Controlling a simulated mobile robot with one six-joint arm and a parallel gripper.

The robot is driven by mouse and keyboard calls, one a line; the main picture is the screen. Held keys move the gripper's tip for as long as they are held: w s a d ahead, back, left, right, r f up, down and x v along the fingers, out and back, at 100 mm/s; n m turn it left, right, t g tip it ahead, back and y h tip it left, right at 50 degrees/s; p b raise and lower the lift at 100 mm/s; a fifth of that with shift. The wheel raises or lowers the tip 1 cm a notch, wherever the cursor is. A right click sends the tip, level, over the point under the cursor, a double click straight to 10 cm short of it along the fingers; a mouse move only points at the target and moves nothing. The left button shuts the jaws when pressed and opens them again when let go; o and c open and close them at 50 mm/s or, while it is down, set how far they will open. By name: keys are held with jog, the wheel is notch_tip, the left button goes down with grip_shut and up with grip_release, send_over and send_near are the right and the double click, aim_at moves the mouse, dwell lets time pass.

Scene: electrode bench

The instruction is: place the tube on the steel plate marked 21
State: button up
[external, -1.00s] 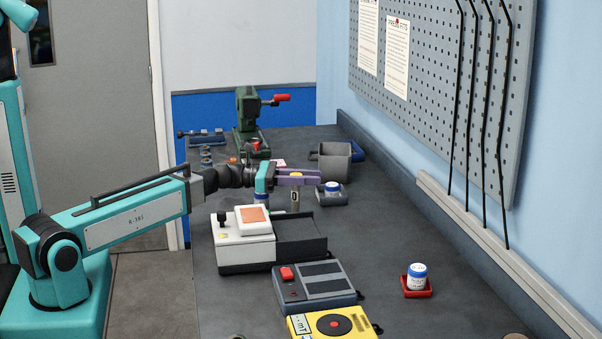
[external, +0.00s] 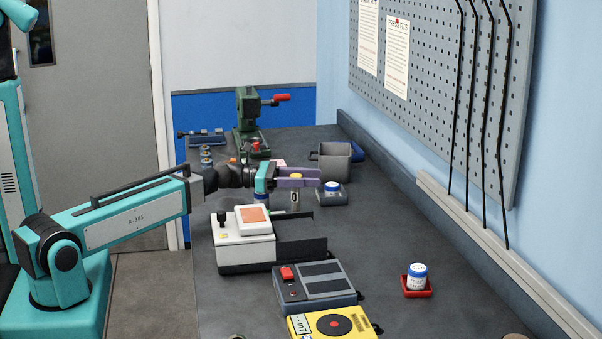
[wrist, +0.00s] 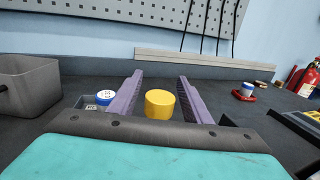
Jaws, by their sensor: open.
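My gripper (external: 319,178) reaches over the bench with its purple fingers apart. A yellow-topped upright piece (external: 296,176), which looks like the tube, stands between the fingers. Its lower part, with a small pale mark, shows below them. In the wrist view my gripper (wrist: 160,76) has the yellow round top (wrist: 160,103) between its fingers, with gaps on both sides. I cannot make out a plate marked 21, nor what is under the tube.
A blue-lidded jar (external: 331,187) in a grey holder is just beyond my fingers. A grey bin (external: 334,160) stands behind. A white device (external: 243,247), a dark box (external: 315,286) and a yellow box (external: 333,324) stand nearer. A second jar (external: 418,276) sits in a red tray at right.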

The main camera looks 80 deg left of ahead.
jog(key=p+v, duration=0.1)
jog(key=v, duration=0.5)
jog(key=shift+p, duration=0.3)
jog(key=s+p, duration=0.1)
jog(key=p, duration=0.4)
jog(key=shift+s+a+r+p, duration=0.1)
jog(key=shift+a+p, duration=0.25)
jog(key=shift+p, duration=0.05)
jog(key=s+p, duration=0.1)
jog(key=p, duration=0.5)
jog(key=shift+s, duration=0.3)
jog(key=shift+p+v, duration=0.75)
jog(key=shift+v, duration=0.8)
jog(key=shift+a, duration=0.1)
jog(key=shift+o, duration=0.7)
